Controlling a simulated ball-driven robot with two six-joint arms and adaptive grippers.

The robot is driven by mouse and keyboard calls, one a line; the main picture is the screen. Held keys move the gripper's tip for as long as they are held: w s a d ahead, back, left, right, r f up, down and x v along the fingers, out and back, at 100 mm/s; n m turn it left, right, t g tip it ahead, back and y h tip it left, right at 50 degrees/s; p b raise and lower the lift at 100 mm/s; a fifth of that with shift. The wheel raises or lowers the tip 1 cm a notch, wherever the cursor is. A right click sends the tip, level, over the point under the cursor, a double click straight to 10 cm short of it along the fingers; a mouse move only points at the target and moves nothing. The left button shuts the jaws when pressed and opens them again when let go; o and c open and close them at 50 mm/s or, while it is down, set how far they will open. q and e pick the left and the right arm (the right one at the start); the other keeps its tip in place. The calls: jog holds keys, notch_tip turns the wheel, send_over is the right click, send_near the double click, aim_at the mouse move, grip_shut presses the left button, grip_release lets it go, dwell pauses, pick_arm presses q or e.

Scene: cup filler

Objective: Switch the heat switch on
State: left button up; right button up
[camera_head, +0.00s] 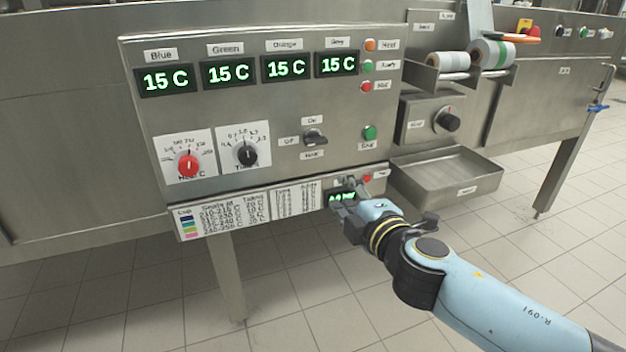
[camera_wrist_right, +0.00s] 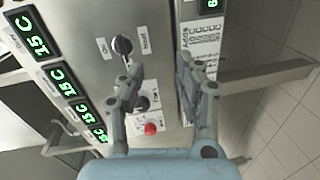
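The heat switch (camera_head: 314,137) is a dark rotary switch on the steel control panel, with a "Heat" label below it, "Off" to its left and another label above. I cannot tell which label its handle points to. It also shows in the right wrist view (camera_wrist_right: 122,45), just beyond the tip of one finger. My right gripper (camera_head: 347,192) is at the panel's lower right, below and right of the switch, in front of a small green display. In the wrist view its fingers (camera_wrist_right: 157,70) are apart with nothing between them. My left gripper is out of view.
A red dial (camera_head: 188,165) and a black dial (camera_head: 243,153) sit left of the switch. A green button (camera_head: 370,132) is to its right. A steel tray (camera_head: 445,180) juts out at the panel's right. Several temperature displays reading 15 C line the top.

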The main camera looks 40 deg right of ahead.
jog(key=n+t, duration=0.1)
jog(key=t, duration=0.1)
send_near(318, 144)
jog(key=x, duration=0.9)
jog(key=shift+w, duration=0.4)
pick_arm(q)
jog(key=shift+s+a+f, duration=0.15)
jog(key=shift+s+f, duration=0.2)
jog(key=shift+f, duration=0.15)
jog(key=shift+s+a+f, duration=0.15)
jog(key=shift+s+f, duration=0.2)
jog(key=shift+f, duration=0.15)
pick_arm(e)
jog(key=shift+c, duration=0.2)
grip_shut()
